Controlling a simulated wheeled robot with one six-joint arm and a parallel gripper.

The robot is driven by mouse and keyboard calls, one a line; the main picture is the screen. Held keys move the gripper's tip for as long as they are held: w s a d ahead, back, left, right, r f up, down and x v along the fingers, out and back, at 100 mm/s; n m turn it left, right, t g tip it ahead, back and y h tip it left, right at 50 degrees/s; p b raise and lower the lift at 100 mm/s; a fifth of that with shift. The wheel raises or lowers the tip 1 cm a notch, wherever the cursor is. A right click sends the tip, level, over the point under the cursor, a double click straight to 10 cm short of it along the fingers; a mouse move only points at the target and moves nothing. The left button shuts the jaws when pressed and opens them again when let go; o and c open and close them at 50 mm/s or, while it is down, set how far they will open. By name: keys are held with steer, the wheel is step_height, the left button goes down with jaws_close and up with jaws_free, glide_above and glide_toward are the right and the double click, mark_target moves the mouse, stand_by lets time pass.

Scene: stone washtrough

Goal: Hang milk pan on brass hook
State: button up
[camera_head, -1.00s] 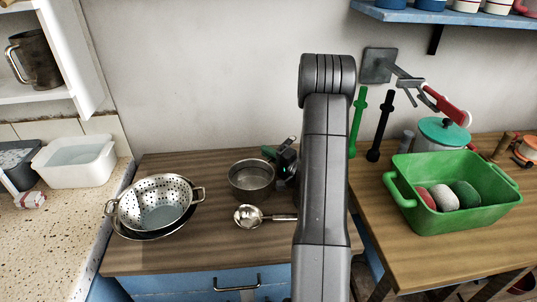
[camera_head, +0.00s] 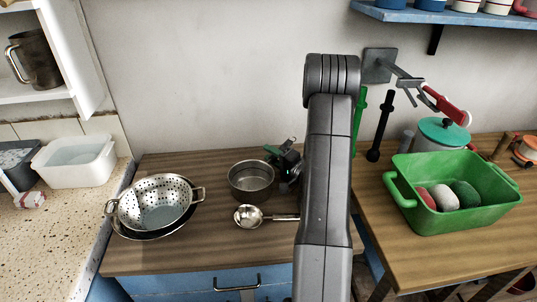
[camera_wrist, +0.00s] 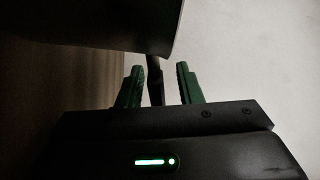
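The milk pan (camera_head: 251,181), a round grey metal pot, stands upright on the wooden counter left of my arm. In the wrist view its dark side (camera_wrist: 110,22) fills the top left. My gripper (camera_head: 283,150) is at the pan's right side, partly hidden by my own arm. In the wrist view its two green fingers (camera_wrist: 160,82) are apart, with a thin dark handle (camera_wrist: 155,78) between them and gaps visible on both sides. I cannot make out a brass hook; a grey wall plate (camera_head: 379,66) with projecting metal arms is at the upper right.
A ladle (camera_head: 249,216) lies in front of the pan. A colander (camera_head: 155,203) is at the left. A green tub (camera_head: 452,217) and a teal-lidded pot (camera_head: 443,134) stand on the right counter. Green (camera_head: 359,122) and black (camera_head: 380,126) long tools are by the wall.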

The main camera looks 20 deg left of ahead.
steer(key=v, duration=1)
steer(key=shift+s+d+b, duration=0.1)
steer(key=shift+d+b, duration=0.25)
steer(key=shift+b, duration=0.05)
steer(key=p+x, duration=0.1)
steer(key=x, duration=1)
steer(key=shift+a, duration=0.4)
steer(key=shift+a+f, duration=0.15)
steer(key=shift+f, duration=0.05)
steer(key=shift+r, duration=0.15)
